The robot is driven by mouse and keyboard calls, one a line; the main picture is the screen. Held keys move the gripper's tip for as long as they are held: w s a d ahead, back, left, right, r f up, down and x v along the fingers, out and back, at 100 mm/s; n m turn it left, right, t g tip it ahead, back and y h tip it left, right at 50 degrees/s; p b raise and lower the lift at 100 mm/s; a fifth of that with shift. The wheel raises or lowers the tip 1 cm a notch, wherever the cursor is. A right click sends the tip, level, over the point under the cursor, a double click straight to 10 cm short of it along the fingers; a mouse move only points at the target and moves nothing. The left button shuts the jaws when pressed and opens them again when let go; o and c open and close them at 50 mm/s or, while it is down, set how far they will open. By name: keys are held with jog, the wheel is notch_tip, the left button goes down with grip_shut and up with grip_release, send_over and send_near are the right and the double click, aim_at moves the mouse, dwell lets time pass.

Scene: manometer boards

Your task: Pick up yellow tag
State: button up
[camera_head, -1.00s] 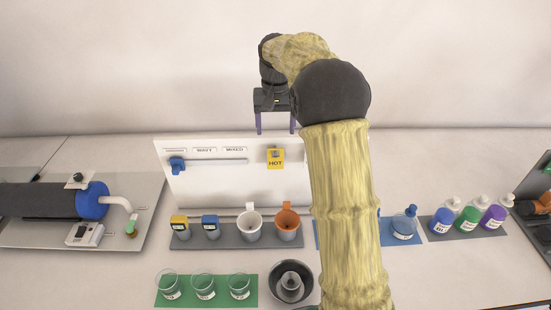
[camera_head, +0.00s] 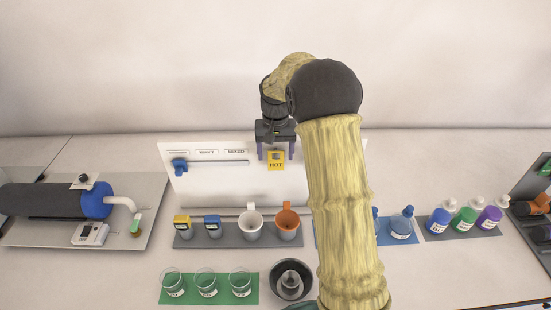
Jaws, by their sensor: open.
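The yellow tag (camera_head: 276,161), marked HOT, hangs on the upright white board (camera_head: 220,183), right of its middle. My gripper (camera_head: 276,152) is at the tag, with its two dark purple fingers pointing down. One finger shows on each side of the tag's upper part. The jaws are open, and the tag still sits against the board. I cannot tell from this view whether the fingers touch it or how far they stand in front of the board.
A grey mat (camera_head: 193,241) with two small meters and two mugs stands before the board. Glass beakers stand on a green mat (camera_head: 222,297). Bottles stand at right. My arm hides the board's right part.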

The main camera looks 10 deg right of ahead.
jog(key=shift+w+d+f, duration=0.1)
jog(key=shift+w+f, duration=0.05)
jog(key=shift+f, duration=0.4)
jog(key=c, duration=1)
jog(key=shift+r+b, duration=0.2)
jog(key=shift+b, duration=0.55)
jog(key=shift+c, duration=0.2)
jog(key=s+a+b, duration=0.1)
jog(key=s+b, duration=0.1)
jog(key=s, duration=0.4)
jog(key=s+a+b, duration=0.1)
jog(key=s+b, duration=0.2)
jog(key=s, duration=0.3)
jog(key=s+a+b, duration=0.1)
jog(key=s+b, duration=0.1)
jog(key=s, duration=0.3)
jog(key=shift+s+a+r, duration=0.15)
jog(key=shift+s+a, duration=0.15)
jog(key=shift+s, duration=0.1)
